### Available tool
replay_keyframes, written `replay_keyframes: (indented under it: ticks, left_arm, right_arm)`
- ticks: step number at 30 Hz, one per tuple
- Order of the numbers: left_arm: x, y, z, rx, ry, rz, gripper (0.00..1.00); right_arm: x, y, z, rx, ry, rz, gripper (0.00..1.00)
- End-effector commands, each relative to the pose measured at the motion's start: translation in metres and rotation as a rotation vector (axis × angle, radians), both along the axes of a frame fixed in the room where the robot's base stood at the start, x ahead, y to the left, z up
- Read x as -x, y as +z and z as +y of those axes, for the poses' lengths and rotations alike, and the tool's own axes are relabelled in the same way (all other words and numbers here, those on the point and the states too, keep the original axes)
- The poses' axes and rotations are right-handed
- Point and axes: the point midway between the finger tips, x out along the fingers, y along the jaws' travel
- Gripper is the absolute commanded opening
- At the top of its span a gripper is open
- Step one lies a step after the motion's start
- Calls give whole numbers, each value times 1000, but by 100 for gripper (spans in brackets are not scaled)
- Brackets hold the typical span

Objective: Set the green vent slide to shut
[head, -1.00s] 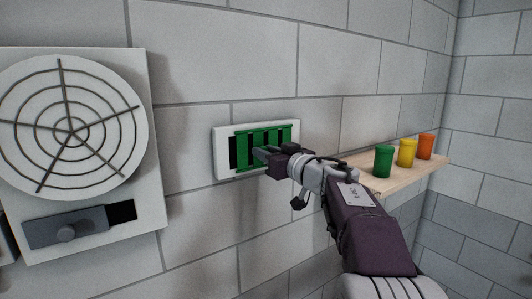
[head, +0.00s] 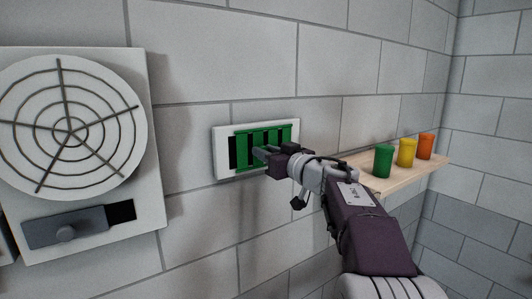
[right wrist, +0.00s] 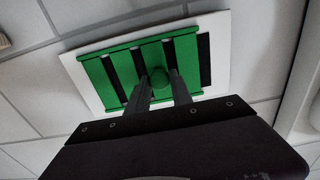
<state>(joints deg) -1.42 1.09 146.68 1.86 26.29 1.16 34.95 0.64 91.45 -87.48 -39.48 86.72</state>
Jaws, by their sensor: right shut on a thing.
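The green vent slide (head: 243,137) sits in a white frame (head: 222,171) on the block wall. Its upright green bars have dark slots between them, and a dark strip shows at the frame's left end in the head view. The slide also shows in the right wrist view (right wrist: 184,50), with a dark strip at its right there. My right gripper (head: 259,154) is at the slide's front, shut on its round green knob (right wrist: 159,77), with one finger on each side. The gripper hides part of the slide's lower right in the head view. My left gripper is not in view.
A panel with a round fan grille (head: 70,128) and a grey slide with a knob (head: 65,232) is at left. A wooden shelf (head: 400,178) at right holds green (head: 383,161), yellow (head: 407,153) and orange (head: 425,147) cups, behind my right arm.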

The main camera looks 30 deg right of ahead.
Motion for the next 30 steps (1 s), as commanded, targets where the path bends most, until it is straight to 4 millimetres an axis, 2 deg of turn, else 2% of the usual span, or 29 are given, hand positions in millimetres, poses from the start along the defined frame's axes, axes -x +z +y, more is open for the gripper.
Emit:
replay_keyframes:
  ticks: [9, 16, 25, 26, 27, 28, 30]
  left_arm:
    - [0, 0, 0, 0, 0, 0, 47]
    - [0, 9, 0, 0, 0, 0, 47]
    - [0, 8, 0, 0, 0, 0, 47]
    - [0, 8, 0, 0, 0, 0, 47]
    - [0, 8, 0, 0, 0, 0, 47]
    - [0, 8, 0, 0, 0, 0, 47]
    - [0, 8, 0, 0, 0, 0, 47]
  right_arm:
    - [0, 1, 0, 0, 0, -1, 0]
    - [2, 2, 27, 0, 2, -1, 0]
    - [2, 0, 30, 0, 2, -1, 0]
    - [2, 0, 30, 0, 2, 0, 32]
    - [2, 0, 30, 0, 2, 0, 43]
    - [2, 0, 30, 0, 2, 0, 48]
    - [2, 0, 30, 0, 1, 0, 48]
